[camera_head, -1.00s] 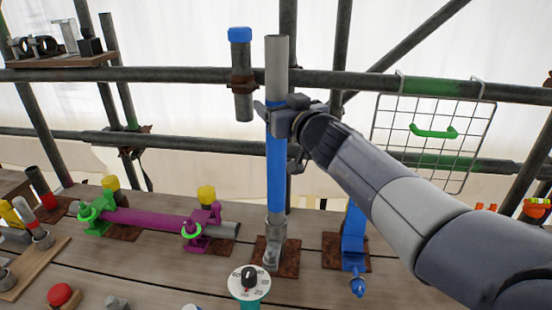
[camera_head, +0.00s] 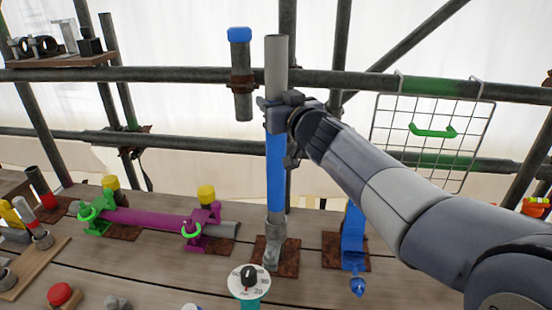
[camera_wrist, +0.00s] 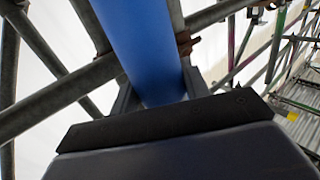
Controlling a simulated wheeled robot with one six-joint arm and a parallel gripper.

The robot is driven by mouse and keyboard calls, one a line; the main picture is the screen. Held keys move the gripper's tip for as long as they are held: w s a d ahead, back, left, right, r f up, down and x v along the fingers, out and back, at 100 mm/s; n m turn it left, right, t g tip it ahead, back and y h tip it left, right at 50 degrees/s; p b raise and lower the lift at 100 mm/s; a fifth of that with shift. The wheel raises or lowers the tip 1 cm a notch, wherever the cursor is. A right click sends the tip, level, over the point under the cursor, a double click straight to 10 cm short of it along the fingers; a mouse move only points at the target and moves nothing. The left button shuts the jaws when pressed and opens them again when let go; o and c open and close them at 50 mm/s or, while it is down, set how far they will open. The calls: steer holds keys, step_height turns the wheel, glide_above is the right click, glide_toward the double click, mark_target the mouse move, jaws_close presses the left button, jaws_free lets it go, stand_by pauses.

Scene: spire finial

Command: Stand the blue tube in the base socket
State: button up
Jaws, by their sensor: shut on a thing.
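The blue tube (camera_head: 276,170) stands upright in the head view, with bare grey ends above and below its blue middle. My gripper (camera_head: 277,115) is shut on it near the top of the blue part. The blue tube (camera_wrist: 145,45) also runs between the jaws in the wrist view. The tube's lower end meets the grey base socket (camera_head: 274,246), which is fixed on a rusty plate on the planks. I cannot tell how deep the end sits in the socket.
A scaffold rail (camera_head: 180,75) runs behind the tube. A blue-capped short tube (camera_head: 241,80) hangs to its left. A blue stand (camera_head: 353,240) is to the right, a dial (camera_head: 249,282) in front, and a purple tube (camera_head: 145,219) on clamps to the left.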

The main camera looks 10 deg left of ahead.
jaws_close()
